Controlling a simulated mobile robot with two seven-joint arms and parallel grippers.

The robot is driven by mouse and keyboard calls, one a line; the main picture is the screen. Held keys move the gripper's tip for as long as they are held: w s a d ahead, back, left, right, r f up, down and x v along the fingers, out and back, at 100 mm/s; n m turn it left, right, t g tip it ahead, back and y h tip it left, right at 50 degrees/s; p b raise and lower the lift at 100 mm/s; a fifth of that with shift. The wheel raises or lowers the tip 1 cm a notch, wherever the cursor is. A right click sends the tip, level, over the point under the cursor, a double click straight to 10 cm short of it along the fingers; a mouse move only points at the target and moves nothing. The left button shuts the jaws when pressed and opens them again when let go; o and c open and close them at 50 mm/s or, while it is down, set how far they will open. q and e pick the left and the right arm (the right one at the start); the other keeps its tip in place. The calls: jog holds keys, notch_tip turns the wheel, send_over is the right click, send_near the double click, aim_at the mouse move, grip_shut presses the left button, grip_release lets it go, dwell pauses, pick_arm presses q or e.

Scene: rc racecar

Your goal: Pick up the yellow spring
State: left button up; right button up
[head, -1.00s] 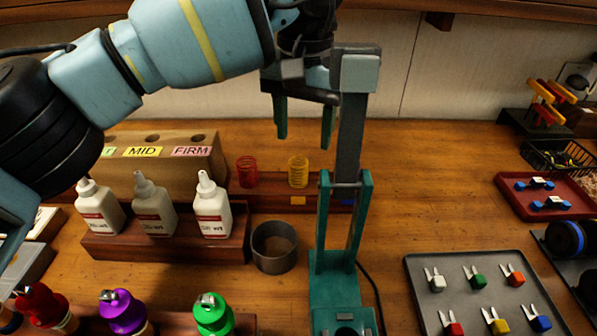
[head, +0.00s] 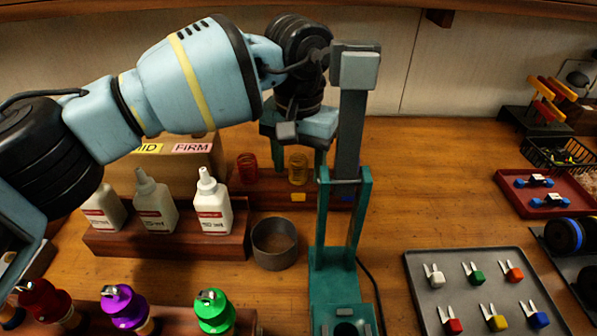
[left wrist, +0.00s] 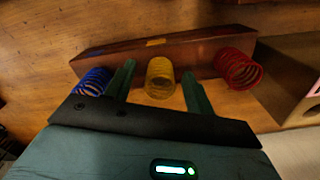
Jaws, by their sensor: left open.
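The yellow spring (head: 298,172) stands on a dark red wooden rack (head: 272,190) behind the green press stand. My left gripper (head: 297,158) is open and points down over it. In the left wrist view the yellow spring (left wrist: 160,80) lies between the two green fingers of my left gripper (left wrist: 157,70), with a gap on each side. I cannot tell how far down the fingers reach along it. A red spring (left wrist: 238,68) and a blue spring (left wrist: 91,82) stand on either side of it. My right gripper is not in view.
The green press stand (head: 335,265) with its grey upright (head: 348,140) rises just right of my gripper. White bottles (head: 213,208) stand in a wooden holder to the left. The table right of the stand is clear up to the grey tray (head: 465,325).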

pick_arm(q)
jog(key=c, duration=1)
jog(key=shift+r, duration=0.15)
